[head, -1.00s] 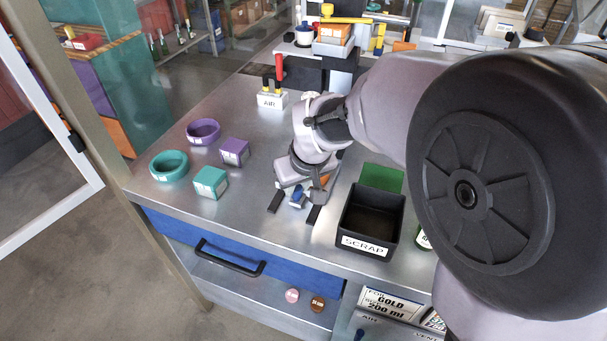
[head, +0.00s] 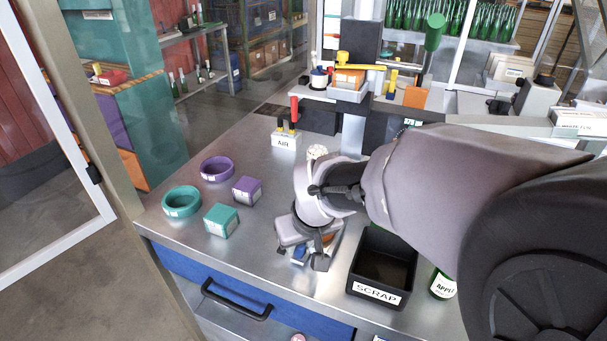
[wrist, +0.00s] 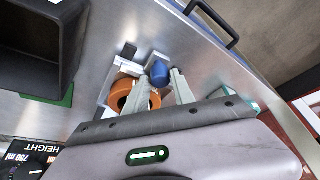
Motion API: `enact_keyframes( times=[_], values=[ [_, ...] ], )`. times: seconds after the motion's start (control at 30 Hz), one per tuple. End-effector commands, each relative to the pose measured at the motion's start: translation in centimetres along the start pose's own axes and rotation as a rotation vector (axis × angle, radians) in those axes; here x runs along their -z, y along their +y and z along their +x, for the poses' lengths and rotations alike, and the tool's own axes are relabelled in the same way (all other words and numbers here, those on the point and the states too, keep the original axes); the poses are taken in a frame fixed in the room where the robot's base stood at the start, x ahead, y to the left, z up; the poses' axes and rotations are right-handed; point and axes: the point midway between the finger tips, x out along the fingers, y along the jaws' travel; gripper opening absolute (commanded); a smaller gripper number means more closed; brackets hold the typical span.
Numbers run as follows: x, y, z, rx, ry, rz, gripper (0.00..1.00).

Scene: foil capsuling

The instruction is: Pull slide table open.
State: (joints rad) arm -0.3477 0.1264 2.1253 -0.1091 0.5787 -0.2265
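My gripper (head: 303,257) is low over the front of the steel bench, left of the scrap bin. In the wrist view its two pale fingers (wrist: 146,86) are spread apart. A small blue knob-like piece (wrist: 160,72) and an orange ring (wrist: 121,95) show between or below them; I cannot tell whether they touch. The blue piece also shows in the head view (head: 299,254). A blue-fronted drawer (head: 180,266) with a black bar handle (head: 236,301) is under the bench edge; the handle also shows in the wrist view (wrist: 216,22). No part is clearly identifiable as the slide table.
The black scrap bin (head: 380,294) and a green bottle (head: 442,285) stand right of my gripper. Teal and purple rings (head: 181,203) and boxes (head: 221,220) lie at left. A white AIR block (head: 286,141) and a machine with a yellow lever (head: 358,63) are behind.

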Motion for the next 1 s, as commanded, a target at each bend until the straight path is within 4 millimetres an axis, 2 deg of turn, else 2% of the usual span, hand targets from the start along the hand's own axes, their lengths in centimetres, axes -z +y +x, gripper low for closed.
enact_keyframes(
  times=[0.07, 0.33, 0.47, 0.57, 0.9, 1.0],
  values=[
    [0.0, 0.0, 0.0, 0.000, 0.000, 0.000, 0.46],
    [0.0, 0.0, 0.0, 0.000, 0.001, 0.000, 0.46],
    [0.2, 0.0, -1.1, 0.000, 0.003, -0.001, 0.46],
    [0.3, 0.0, -3.2, -0.001, 0.005, 0.000, 0.46],
    [0.3, 0.0, -13.9, -0.001, 0.005, 0.000, 0.46],
    [0.2, 0.0, -16.0, -0.001, 0.004, 0.000, 0.46]
  ],
)
